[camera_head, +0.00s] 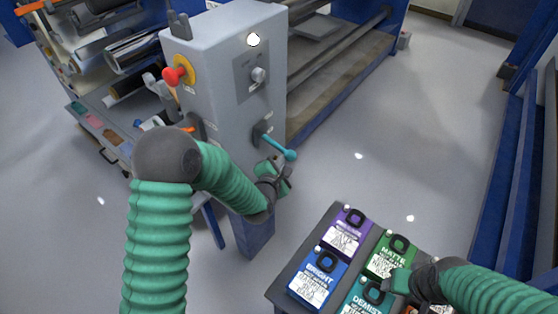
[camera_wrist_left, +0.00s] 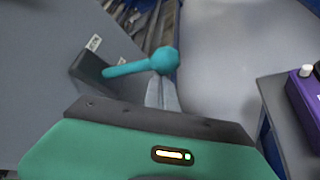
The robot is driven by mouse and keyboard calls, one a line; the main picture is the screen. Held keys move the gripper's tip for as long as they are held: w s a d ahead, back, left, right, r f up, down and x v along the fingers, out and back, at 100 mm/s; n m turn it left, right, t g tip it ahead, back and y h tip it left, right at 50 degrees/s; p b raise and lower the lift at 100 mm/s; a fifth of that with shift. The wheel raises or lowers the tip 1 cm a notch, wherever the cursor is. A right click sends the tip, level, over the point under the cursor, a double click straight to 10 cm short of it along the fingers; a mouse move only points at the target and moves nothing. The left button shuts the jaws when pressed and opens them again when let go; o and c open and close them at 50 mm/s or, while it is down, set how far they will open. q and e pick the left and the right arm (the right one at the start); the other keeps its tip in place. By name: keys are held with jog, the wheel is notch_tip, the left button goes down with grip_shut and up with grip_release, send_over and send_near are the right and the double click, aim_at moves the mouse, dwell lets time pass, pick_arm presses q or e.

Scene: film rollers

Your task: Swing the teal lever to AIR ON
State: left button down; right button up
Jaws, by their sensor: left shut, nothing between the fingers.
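The teal lever (camera_head: 277,146) sticks out from a dark pivot on the side of the grey control cabinet, pointing right and slightly down, with a ball knob at its end. In the left wrist view the lever (camera_wrist_left: 135,67) lies across the upper middle, its knob just above the fingers. My left gripper (camera_head: 287,167) is shut and empty just below the knob; its closed fingers (camera_wrist_left: 162,92) overlap the knob's lower edge, and I cannot tell whether they touch. My right gripper (camera_head: 398,282) is over the packs at the lower right; its jaws are unclear. The lever's labels are unreadable.
The grey cabinet (camera_head: 215,70) carries a red button (camera_head: 176,75) and a grey knob switch (camera_head: 259,75). A dark tray (camera_head: 280,291) with purple, green, blue and teal packs stands at the bottom. Film rollers are at upper left. Floor between lever and tray is open.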

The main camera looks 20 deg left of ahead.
aim_at(282, 149)
pick_arm(q)
jog(key=r+n+h+p, duration=0.1)
jog(key=r+p, duration=0.1)
jog(key=r+n+g+h+p, duration=0.1)
jog(key=r+p, duration=0.2)
jog(key=shift+d+n, duration=0.2)
jog(key=shift+n, duration=0.1)
jog(key=shift+a+r+n+g+h+p, duration=0.1)
jog(key=shift+r+n+g+h+p, duration=0.35)
jog(key=shift+p, duration=0.3)
jog(key=shift+a+r+p, duration=0.1)
jog(key=shift+r+p, duration=0.35)
jog(key=shift+w, duration=0.1)
